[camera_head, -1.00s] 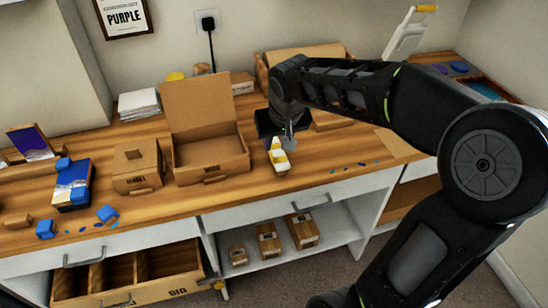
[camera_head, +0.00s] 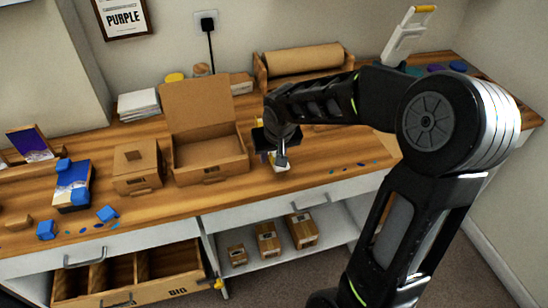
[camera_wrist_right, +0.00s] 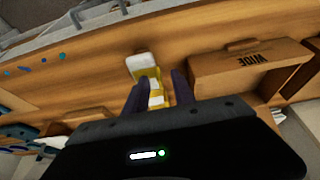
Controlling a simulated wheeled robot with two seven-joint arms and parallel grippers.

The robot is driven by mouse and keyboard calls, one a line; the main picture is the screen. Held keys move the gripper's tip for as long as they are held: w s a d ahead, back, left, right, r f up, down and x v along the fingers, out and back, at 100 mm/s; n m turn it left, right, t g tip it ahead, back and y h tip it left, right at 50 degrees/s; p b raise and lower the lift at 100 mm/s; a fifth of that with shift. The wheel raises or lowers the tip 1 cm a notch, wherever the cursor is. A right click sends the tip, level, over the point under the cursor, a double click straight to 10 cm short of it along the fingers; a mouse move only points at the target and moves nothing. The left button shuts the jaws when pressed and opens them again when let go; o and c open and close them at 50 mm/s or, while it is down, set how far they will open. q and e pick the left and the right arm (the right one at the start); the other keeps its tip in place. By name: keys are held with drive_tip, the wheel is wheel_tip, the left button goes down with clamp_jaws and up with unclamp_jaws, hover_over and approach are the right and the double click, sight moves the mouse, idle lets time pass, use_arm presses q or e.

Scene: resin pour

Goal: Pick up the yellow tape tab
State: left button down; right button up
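The yellow tape tab appears as a small white-and-yellow piece on the wooden counter near its front edge. In the right wrist view the tab (camera_wrist_right: 147,72) lies between and just beyond my right gripper's two dark fingers (camera_wrist_right: 160,92). The fingers stand apart, one on each side of its yellow part; I cannot tell whether they touch it. In the head view my right gripper (camera_head: 281,158) points down over the tab and hides most of it. My left gripper is in neither view.
An open cardboard box (camera_head: 211,173) stands left of my right gripper, with a smaller box (camera_head: 137,168) beyond it. In the wrist view a box marked WIDE (camera_wrist_right: 245,72) is close to the fingers. A paper roll (camera_head: 304,60) lies behind. An open drawer (camera_head: 185,262) juts out below.

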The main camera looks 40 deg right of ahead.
idle(0.6)
clamp_jaws()
